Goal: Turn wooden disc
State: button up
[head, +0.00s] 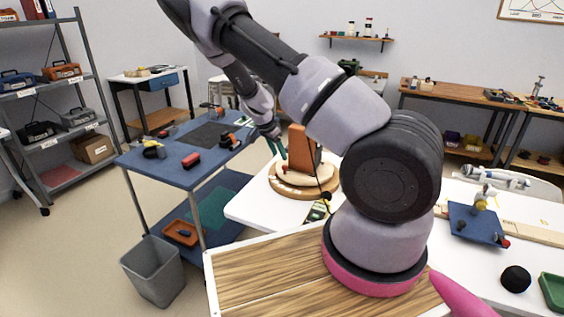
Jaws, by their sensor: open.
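The wooden disc (284,190) lies flat on the white table in the middle of the head view. A paler round layer (297,178) with a small red mark sits on top of it. An upright orange-brown block (301,150) stands on this layer. My gripper (277,152) has teal fingers and is open, with nothing seen between them. It hangs just above the disc's far left side, left of the block, and seems apart from both.
A small dark and yellow device (317,211) lies on the white table (253,208) in front of the disc. A blue cart (177,174) with tools stands to the left. A blue board (478,226), a black ball (515,279) and a green tray (553,290) are at right.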

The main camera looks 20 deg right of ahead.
jog(key=shift+v, duration=1.25)
jog(key=s+a+r+n+t+y, duration=0.15)
jog(key=s+r, duration=0.25)
jog(key=r, duration=0.5)
jog(key=s+a+r+n+y, duration=0.1)
jog(key=s+a+r+y, duration=0.15)
jog(key=s+r, duration=0.45)
jog(key=s+a+r+n+y, duration=0.1)
jog(key=s+r+y, duration=0.15)
jog(key=r, duration=0.85)
jog(key=s+r+n+t, duration=0.2)
jog(key=s+r, duration=0.4)
jog(key=s, duration=0.3)
jog(key=s+r+n+t, duration=0.2)
jog(key=s+r+n, duration=0.2)
jog(key=s, duration=0.5)
jog(key=shift+r, duration=1)
